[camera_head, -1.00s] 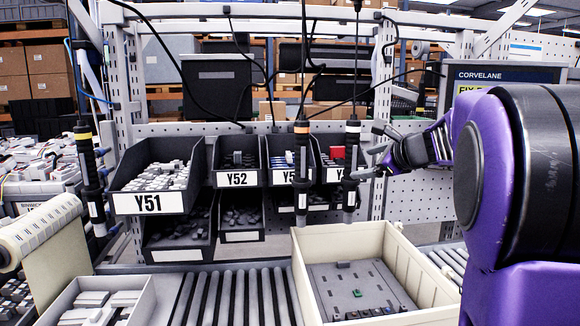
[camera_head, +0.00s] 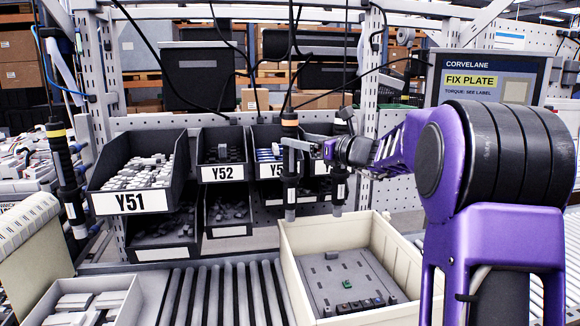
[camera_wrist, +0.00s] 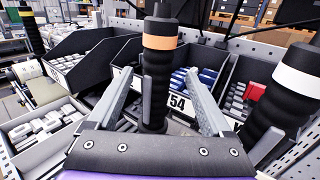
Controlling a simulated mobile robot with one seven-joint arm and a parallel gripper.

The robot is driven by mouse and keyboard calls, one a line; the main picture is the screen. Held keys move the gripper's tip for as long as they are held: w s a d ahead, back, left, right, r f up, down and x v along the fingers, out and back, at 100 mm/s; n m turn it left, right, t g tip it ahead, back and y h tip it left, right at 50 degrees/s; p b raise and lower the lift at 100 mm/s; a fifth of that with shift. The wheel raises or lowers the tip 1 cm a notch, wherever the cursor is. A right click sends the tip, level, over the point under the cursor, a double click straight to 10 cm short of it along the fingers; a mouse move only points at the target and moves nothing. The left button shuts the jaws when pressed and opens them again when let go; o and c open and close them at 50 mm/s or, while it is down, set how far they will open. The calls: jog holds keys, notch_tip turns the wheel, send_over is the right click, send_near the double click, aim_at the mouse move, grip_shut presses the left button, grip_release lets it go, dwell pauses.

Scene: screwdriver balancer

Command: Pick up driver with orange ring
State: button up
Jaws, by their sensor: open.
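The driver with the orange ring (camera_head: 290,124) hangs upright from a cable in front of the bins. In the wrist view this driver (camera_wrist: 158,43), with a black ribbed grip, stands between the two fingers of my gripper (camera_wrist: 158,74). The fingers are spread, one on each side, with visible gaps to the grip. In the head view my gripper (camera_head: 297,148) is at the driver's upper body, just below the ring, and covers part of it. The white-ringed driver (camera_wrist: 298,80) hangs to the right, partly hidden behind my gripper in the head view.
A yellow-ringed driver (camera_head: 56,133) hangs far left. Grey bins, such as Y51 (camera_head: 121,203), stand behind the drivers. A cream tote (camera_head: 292,270) holding a grey plate sits on the roller conveyor (camera_head: 222,290). A screen (camera_head: 490,78) stands at the right.

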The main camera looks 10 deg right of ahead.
jog(key=p+x, duration=0.1)
jog(key=x, duration=0.6)
jog(key=shift+a, duration=0.15)
jog(key=shift+s+r, duration=0.1)
grip_shut()
dwell(0.9)
jog(key=shift+r, duration=0.15)
